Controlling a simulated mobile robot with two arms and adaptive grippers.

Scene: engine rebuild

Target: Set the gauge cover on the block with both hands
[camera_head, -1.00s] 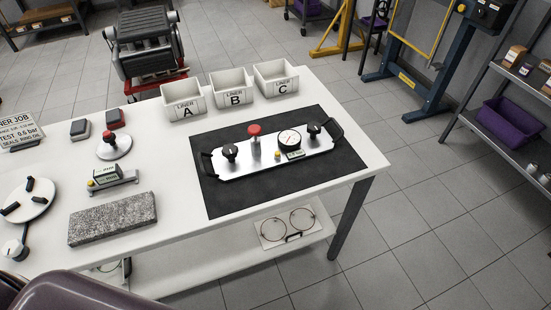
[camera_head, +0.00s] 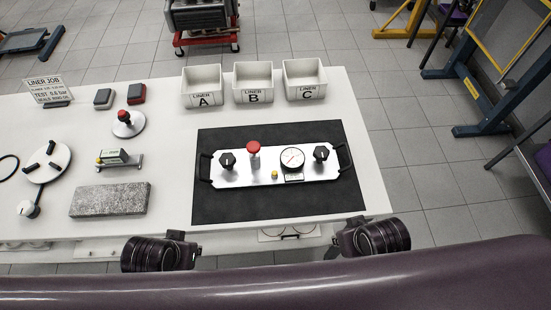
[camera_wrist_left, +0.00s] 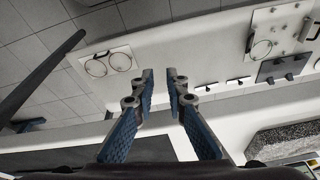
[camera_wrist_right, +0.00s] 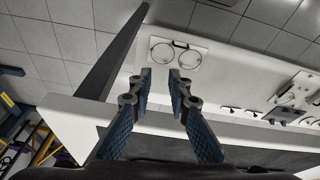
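The gauge cover (camera_head: 262,177) is a silver plate with a dial gauge, a red knob, two black knobs and a black handle at each end. It lies flat on a black mat (camera_head: 230,209). The dark engine block (camera_head: 200,14) stands on a red wheeled stand behind the table, its top cut off by the frame. My left gripper (camera_wrist_left: 162,82) and right gripper (camera_wrist_right: 160,80) are open and empty in their wrist views. In the head view my arms show at the table's front edge, apart from the cover; their fingertips are hidden.
Bins A (camera_head: 202,87), B (camera_head: 253,84) and C (camera_head: 305,81) line the table's back edge behind the cover. A grey stone slab (camera_head: 110,200), a small gauge stand (camera_head: 118,160) and a red-knobbed disc (camera_head: 127,124) stand left. A ringed plate (camera_wrist_right: 177,53) sits below the tabletop.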

